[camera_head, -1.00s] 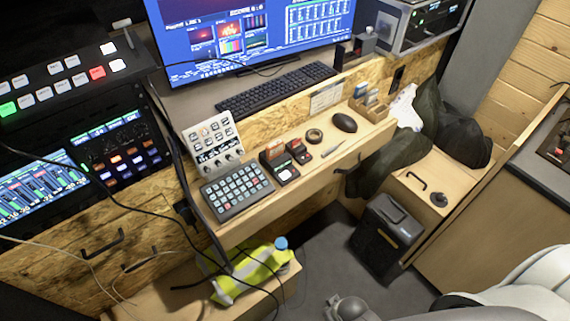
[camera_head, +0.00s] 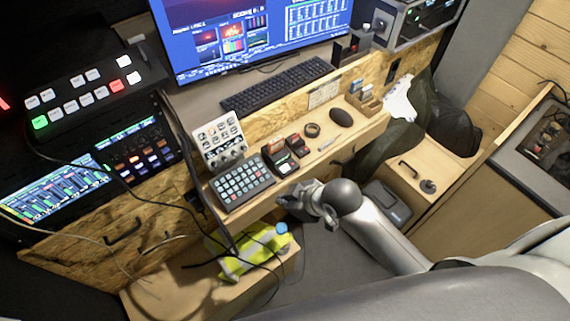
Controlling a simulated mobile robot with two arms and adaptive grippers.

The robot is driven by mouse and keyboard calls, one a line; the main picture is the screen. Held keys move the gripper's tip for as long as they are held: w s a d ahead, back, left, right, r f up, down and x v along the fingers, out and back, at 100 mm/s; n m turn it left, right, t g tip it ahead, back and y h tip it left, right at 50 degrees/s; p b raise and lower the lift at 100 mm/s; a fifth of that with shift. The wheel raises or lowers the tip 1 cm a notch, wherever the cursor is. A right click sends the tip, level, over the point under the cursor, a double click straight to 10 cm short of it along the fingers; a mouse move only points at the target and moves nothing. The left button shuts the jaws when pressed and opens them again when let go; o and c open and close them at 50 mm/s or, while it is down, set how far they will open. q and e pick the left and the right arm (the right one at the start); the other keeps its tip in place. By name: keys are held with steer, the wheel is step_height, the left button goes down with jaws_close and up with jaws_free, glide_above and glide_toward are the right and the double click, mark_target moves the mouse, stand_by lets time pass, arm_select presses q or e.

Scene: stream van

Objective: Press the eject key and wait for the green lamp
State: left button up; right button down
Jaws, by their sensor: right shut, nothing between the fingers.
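A small black card reader (camera_head: 284,168) with reddish cards in its top stands on the narrow wooden shelf (camera_head: 367,133). A second, smaller unit (camera_head: 298,147) with a reddish card stands just right of it. My right gripper (camera_head: 287,203) is shut and empty. It appears in front of the shelf's front edge, below the card reader in the picture and apart from it. My left gripper is not in view.
A grey keypad (camera_head: 241,184) and a tilted white button panel (camera_head: 219,142) stand left of the reader. A tape roll (camera_head: 312,130) and a mouse (camera_head: 341,117) lie right. A yellow vest (camera_head: 252,253) and bottle lie below. Dark cables hang at the left.

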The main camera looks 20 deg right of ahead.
steer(key=w+n, duration=0.3)
steer(key=w, duration=0.4)
step_height(320, 180, up, 2)
steer(key=n+t+y, duration=0.1)
steer(key=n+t, duration=0.1)
steer(key=n, duration=0.1)
glide_above(277, 163)
steer(key=s+d, duration=0.1)
steer(key=s, duration=0.1)
steer(key=shift+s+d, duration=0.1)
steer(key=shift+d, duration=0.05)
step_height(277, 163, down, 8)
steer(key=b, duration=0.7)
steer(key=shift+r, duration=0.25)
steer(key=shift+f+b, duration=0.35)
steer(key=shift+f, duration=0.35)
steer(key=shift+f, duration=0.4)
